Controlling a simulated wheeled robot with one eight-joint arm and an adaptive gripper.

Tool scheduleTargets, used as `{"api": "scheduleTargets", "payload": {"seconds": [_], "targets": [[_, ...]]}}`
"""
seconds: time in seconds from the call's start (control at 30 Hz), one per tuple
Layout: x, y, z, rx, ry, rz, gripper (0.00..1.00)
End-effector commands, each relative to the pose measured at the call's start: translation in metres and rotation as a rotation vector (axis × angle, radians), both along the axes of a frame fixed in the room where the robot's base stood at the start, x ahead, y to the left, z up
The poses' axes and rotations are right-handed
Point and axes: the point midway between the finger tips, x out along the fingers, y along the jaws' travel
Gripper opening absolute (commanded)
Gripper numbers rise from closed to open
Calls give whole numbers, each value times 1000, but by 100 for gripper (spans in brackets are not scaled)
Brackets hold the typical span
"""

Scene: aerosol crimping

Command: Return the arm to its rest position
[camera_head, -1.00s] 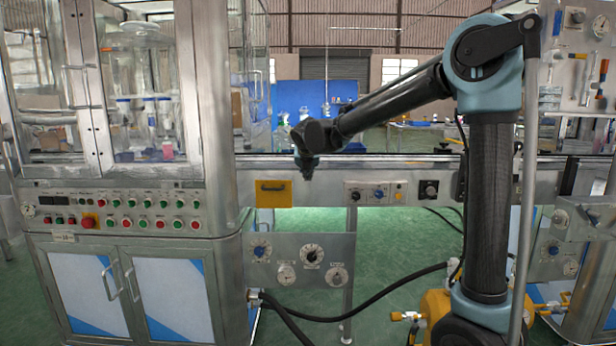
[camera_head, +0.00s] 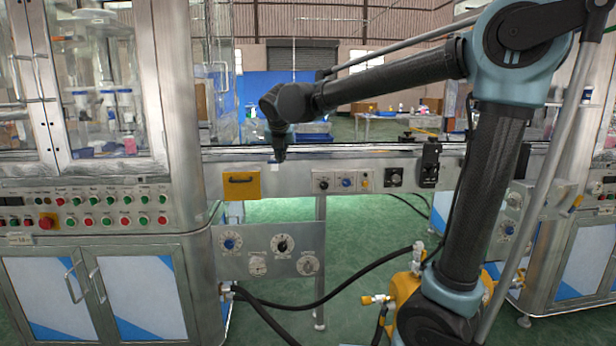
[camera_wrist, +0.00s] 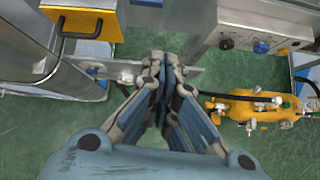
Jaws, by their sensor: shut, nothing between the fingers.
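My arm (camera_head: 400,82) reaches across the head view from its upright link at the right, bent at a high elbow. My gripper (camera_head: 279,157) points down in front of the conveyor's front panel, just right of the yellow handle plate (camera_head: 241,184). In the wrist view my gripper (camera_wrist: 163,58) has its fingers together and nothing between them. Green floor shows around the fingertips there.
A cabinet with a control panel (camera_head: 95,210) stands at the left. The conveyor (camera_head: 370,152) runs across the middle. A dial plate (camera_head: 268,250) sits below it. Yellow equipment with black hoses (camera_wrist: 258,109) is at the lower right. Open green floor lies between.

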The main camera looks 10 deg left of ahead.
Motion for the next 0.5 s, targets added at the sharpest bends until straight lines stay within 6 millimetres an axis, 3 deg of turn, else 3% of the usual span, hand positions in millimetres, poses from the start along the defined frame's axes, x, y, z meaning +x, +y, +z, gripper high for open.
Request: {"api": "scheduleTargets", "payload": {"seconds": [0.27,0.5], "targets": [[-14,-142,-37,293,148,-526,0],[-57,-251,-79,575,243,-1045,0]]}}
